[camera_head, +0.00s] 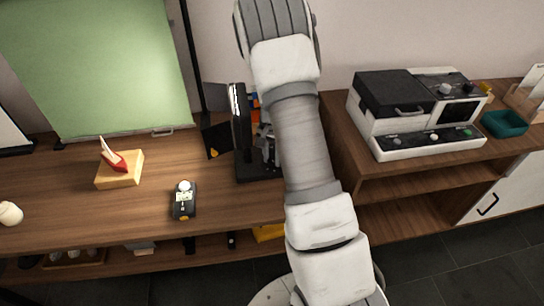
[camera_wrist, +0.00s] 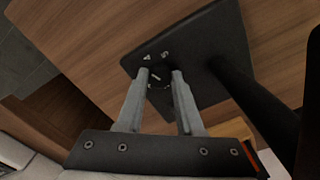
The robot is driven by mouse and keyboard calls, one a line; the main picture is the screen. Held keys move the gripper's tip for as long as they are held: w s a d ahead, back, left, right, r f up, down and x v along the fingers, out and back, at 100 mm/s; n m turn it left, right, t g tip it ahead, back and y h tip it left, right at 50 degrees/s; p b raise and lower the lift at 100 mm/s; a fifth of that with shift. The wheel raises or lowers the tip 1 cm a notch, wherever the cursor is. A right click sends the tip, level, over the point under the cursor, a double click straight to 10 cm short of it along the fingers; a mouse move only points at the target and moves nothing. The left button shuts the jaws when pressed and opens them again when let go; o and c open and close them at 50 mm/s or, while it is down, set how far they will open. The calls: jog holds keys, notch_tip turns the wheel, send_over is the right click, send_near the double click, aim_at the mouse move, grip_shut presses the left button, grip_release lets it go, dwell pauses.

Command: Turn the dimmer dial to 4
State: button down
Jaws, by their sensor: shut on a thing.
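A black base plate (camera_wrist: 215,50) with a thick black post (camera_wrist: 258,100) fills the upper right of the wrist view. White marks that look like 4 and 5 are printed on it beyond my fingertips. My gripper (camera_wrist: 160,76) reaches down to the plate by these marks, its two grey fingers a little apart. It is shut on the dimmer dial, which is mostly hidden between the fingers, so its pointer setting cannot be read. In the head view the base (camera_head: 256,173) stands at the wooden table's right end, partly behind my arm.
A light meter (camera_head: 184,202) and a red shoe on a yellow block (camera_head: 120,172) stand on the table (camera_head: 60,195). A green backdrop (camera_head: 100,65) hangs behind. A scanner-like machine (camera_head: 415,115) and a teal tray (camera_head: 505,124) are on the right cabinet.

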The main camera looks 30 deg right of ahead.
dwell(0.3)
jog(key=c, duration=0.5)
grip_release()
jog(key=shift+c, duration=0.2)
jog(key=shift+r, duration=0.15)
notch_tip(320, 180, up, 17)
jog(key=p, duration=0.2)
jog(key=shift+r, duration=0.1)
